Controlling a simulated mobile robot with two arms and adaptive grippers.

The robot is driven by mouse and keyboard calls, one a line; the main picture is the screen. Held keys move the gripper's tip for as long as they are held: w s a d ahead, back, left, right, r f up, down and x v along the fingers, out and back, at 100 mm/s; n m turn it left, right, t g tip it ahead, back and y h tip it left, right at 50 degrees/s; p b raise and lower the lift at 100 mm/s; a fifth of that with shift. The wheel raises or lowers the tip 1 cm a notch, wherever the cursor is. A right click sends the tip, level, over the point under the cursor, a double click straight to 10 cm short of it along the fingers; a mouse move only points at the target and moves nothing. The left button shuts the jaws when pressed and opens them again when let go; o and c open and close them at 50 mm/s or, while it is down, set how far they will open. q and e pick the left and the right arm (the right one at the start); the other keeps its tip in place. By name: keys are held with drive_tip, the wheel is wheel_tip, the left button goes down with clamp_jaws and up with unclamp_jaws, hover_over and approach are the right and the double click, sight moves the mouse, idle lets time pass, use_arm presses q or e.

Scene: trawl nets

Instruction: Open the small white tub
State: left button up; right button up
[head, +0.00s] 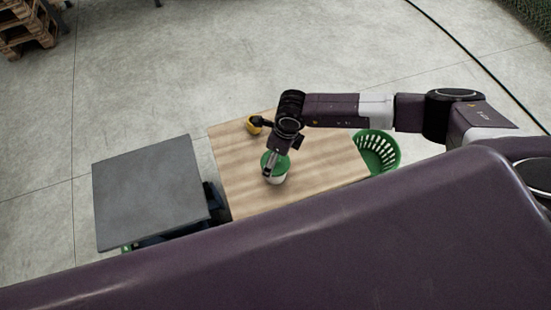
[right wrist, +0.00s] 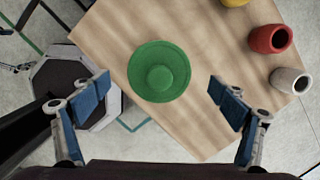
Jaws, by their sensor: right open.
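The small white tub (head: 279,181) stands upright on the wooden table, with a green lid on it. In the right wrist view the round green lid (right wrist: 173,60) with its raised knob (right wrist: 160,78) is seen from above and hides the tub's white body. My right gripper (right wrist: 160,86) is open, its two blue-padded fingers spread wide on either side of the lid with clear gaps. In the head view the right gripper (head: 272,165) is over the tub and covers part of the lid. My left gripper is in neither view.
The wooden table (head: 320,180) also bears a yellow object (head: 253,125), a red cup (right wrist: 270,39) and a whitish cup (right wrist: 290,81). A green slatted basket (head: 378,148) is beside its right edge. A grey-topped stand (head: 150,190) is to the left.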

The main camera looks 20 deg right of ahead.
drive_tip(key=shift+w+a+f, duration=0.1)
drive_tip(key=shift+a+f, duration=0.05)
drive_tip(key=shift+f, duration=0.9)
drive_tip(key=c, duration=1.4)
drive_tip(key=shift+s, duration=0.2)
drive_tip(key=shift+c, duration=1.3)
